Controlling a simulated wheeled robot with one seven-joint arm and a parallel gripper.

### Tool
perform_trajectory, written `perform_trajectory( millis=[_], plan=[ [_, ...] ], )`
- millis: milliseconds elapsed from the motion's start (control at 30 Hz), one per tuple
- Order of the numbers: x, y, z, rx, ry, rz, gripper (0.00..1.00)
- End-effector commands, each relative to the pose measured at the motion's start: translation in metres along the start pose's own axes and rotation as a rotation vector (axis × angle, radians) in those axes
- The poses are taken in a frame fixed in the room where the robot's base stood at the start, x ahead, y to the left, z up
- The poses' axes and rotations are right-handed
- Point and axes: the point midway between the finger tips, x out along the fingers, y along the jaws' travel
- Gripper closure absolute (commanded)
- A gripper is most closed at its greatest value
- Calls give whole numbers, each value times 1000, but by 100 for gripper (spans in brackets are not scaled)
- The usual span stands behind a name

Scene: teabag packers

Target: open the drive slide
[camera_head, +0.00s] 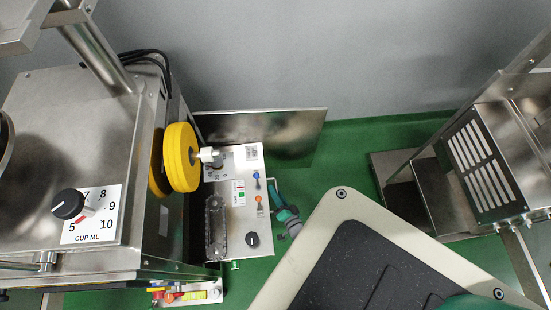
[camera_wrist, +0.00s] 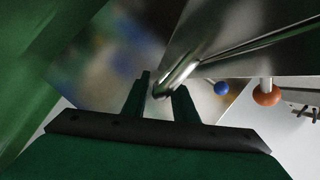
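The drive slide looks to be the light metal box (camera_head: 228,215) beside the large machine in the head view, with a chain, a knob, and blue and orange buttons on its top. A thin bar handle (camera_head: 271,188) stands out from its right side. My gripper (camera_head: 283,207) is at this handle, pointing towards the box. In the wrist view my gripper (camera_wrist: 162,95) has its two dark fingers apart, with the shiny handle bar (camera_wrist: 180,75) reaching between their tips. A gap shows beside the bar; contact is not clear. The box's lower parts are hidden.
The large steel machine (camera_head: 60,130) with yellow wheels (camera_head: 182,157) stands left of the box. A metal panel (camera_head: 270,130) leans behind it. Another steel machine (camera_head: 485,165) stands at right. Green floor (camera_head: 350,155) is clear between. My own base fills the lower right.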

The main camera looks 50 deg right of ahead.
Motion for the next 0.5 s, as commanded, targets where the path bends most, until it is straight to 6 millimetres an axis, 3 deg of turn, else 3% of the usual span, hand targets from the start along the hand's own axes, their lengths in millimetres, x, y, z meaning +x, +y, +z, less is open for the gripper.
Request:
perform_trajectory(
  millis=[500],
  plan=[
    [-85,3,0,-1,-2,7,72]
  ],
)
